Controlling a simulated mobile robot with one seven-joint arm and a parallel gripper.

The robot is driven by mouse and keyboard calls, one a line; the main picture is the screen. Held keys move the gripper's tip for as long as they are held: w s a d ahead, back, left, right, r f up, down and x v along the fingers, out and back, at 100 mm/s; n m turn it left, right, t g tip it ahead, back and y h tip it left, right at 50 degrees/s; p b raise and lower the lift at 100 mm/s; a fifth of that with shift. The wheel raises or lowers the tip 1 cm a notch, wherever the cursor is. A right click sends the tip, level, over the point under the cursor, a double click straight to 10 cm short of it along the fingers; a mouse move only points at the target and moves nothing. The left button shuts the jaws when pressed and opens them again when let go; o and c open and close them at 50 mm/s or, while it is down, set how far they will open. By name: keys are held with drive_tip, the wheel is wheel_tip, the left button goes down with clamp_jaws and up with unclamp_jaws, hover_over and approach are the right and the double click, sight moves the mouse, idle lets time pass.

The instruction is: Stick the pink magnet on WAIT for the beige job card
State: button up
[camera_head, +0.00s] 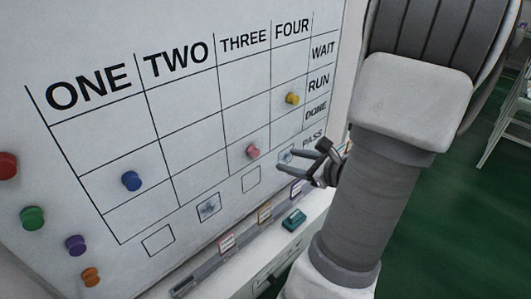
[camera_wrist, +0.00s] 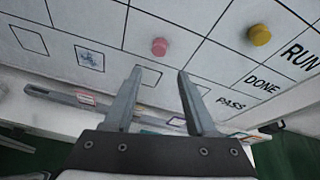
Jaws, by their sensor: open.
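The pink magnet (camera_head: 253,152) sticks on the whiteboard in the bottom row of column THREE, level with DONE. It also shows in the wrist view (camera_wrist: 159,46), just beyond and between my fingertips. My gripper (camera_head: 282,162) is open and empty, its fingers pointing at the board just right of the magnet in the head view. The WAIT label (camera_head: 322,48) tops the row names at the right. A beige-looking card (camera_head: 265,215) stands in the rail under the board; its writing is too small to read.
A yellow magnet (camera_head: 292,98) is under FOUR and a blue one (camera_head: 131,181) under ONE. Several spare magnets, including a green one (camera_head: 33,218), are at the board's left. A reddish card (camera_head: 227,243) stands in the rail. A teal object (camera_head: 293,220) lies on the ledge.

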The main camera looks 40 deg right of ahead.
sight(257, 152)
drive_tip(key=x, duration=1.4)
drive_tip(key=shift+p, duration=0.3)
clamp_jaws()
drive_tip(key=shift+d, duration=0.1)
drive_tip(key=shift+s, duration=0.2)
drive_tip(key=shift+s+d, duration=0.1)
drive_tip(key=shift+s, duration=1.15)
drive_tip(key=shift+s, duration=0.15)
drive_tip(key=shift+s+d, duration=0.2)
drive_tip(key=shift+s, duration=2.7)
